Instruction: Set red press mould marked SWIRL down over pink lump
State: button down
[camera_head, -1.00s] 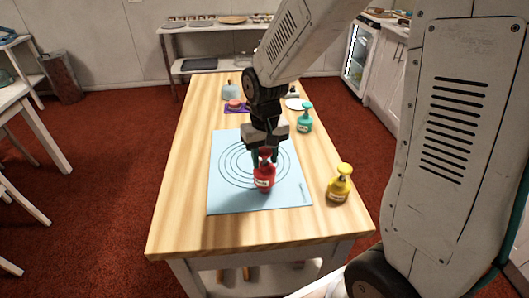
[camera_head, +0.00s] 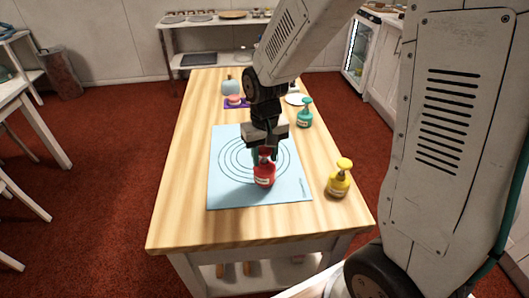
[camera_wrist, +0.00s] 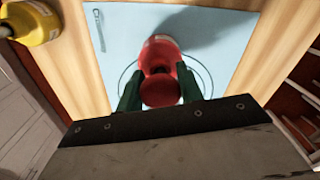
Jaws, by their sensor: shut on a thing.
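The red press mould (camera_head: 264,174) is upright over the blue mat (camera_head: 228,196) in the head view, with a pale label on its front; the lettering is too small to read. My gripper (camera_head: 264,150) is shut on its top knob. In the wrist view the red mould (camera_wrist: 162,60) sits between the green fingers of my gripper (camera_wrist: 159,92). I cannot tell whether its base touches the mat. A pink lump (camera_head: 234,100) lies on a purple mat (camera_head: 229,106) at the far left of the table.
A yellow mould (camera_head: 339,180) stands at right, also in the wrist view (camera_wrist: 32,20). A teal mould (camera_head: 305,115), a white plate (camera_head: 295,99) and a light blue thing (camera_head: 230,87) stand farther back. The wooden table's (camera_head: 185,215) left side is clear.

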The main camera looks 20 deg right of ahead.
jog(key=shift+f, duration=1.4)
jog(key=c, duration=0.5)
grip_release()
jog(key=shift+r, duration=0.1)
jog(key=shift+r, duration=3.45)
